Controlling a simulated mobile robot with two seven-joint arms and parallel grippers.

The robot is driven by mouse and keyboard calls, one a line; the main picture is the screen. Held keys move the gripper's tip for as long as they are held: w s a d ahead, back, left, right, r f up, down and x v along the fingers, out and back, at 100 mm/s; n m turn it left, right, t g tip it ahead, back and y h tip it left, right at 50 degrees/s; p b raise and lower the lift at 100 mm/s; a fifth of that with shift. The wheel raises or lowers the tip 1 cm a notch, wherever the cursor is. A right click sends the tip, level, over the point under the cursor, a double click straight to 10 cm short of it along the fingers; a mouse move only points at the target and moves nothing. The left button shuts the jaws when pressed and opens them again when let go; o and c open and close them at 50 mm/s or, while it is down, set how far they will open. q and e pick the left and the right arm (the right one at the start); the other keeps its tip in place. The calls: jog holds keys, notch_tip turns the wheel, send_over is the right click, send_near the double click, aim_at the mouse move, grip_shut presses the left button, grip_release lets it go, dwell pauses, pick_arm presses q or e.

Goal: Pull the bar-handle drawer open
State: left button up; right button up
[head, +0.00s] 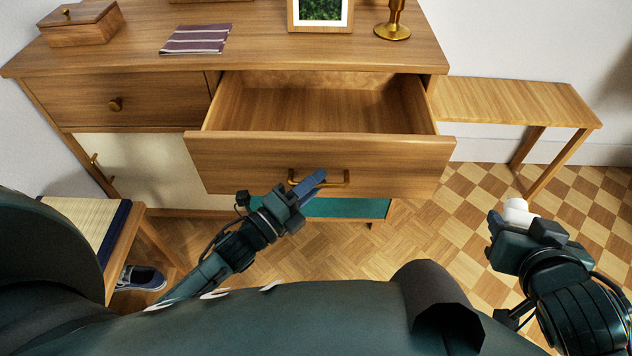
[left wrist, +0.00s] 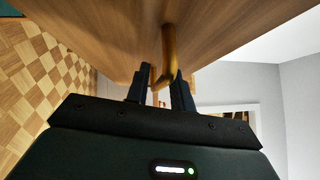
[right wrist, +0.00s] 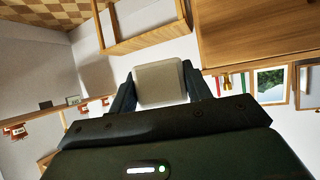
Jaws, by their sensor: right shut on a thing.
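The bar-handle drawer (head: 320,165) stands well out of the wooden cabinet, its empty inside showing. Its brass bar handle (head: 335,183) is on the front panel. My left gripper (head: 312,183) is at the handle's left part. In the left wrist view, the two fingers (left wrist: 160,85) stand apart on either side of the brass bar (left wrist: 169,45), with a gap showing, so it is open around it. My right gripper (head: 517,222) is off to the right, away from the cabinet, shut on a pale block (right wrist: 160,82).
The cabinet top (head: 270,50) carries a wooden box (head: 82,22), striped cloth (head: 196,39), picture frame (head: 320,14) and brass candlestick (head: 393,22). A low bench (head: 515,102) stands right of the cabinet. A stool (head: 120,240) and shoe (head: 140,277) are at left. Parquet floor right of the drawer is clear.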

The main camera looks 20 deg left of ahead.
pick_arm(q)
jog(key=shift+o, duration=0.7)
pick_arm(e)
jog(key=shift+r+p, duration=0.35)
pick_arm(q)
jog(key=v, duration=1.2)
